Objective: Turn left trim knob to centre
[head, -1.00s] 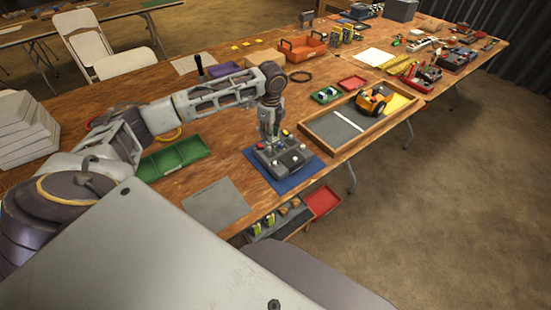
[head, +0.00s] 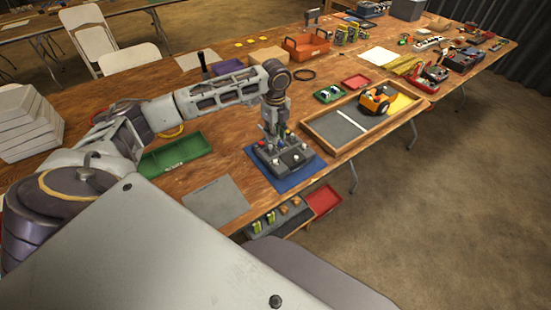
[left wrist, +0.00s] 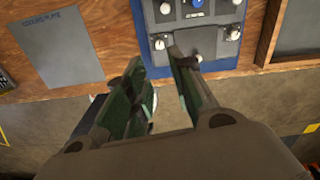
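The dark grey control box (head: 294,158) sits on a blue mat (head: 310,178) near the table's front edge. Its face shows in the left wrist view (left wrist: 215,47), with a white knob (left wrist: 160,42) at its lower left, another pale knob (left wrist: 232,33) at the right and a blue button (left wrist: 197,3). I cannot tell which way the knobs point. My left gripper (head: 270,142) reaches down over the box's left part. In the left wrist view its green-padded fingers (left wrist: 157,57) are apart, with the lower-left knob just beyond the gap. My right gripper is out of view.
A grey plate (head: 216,201) and a green tray (head: 175,157) lie left of the box. A wooden-rimmed tray (head: 325,142) with an orange vehicle (head: 375,101) stands close on the right. A red bin (head: 322,198) is below the front edge.

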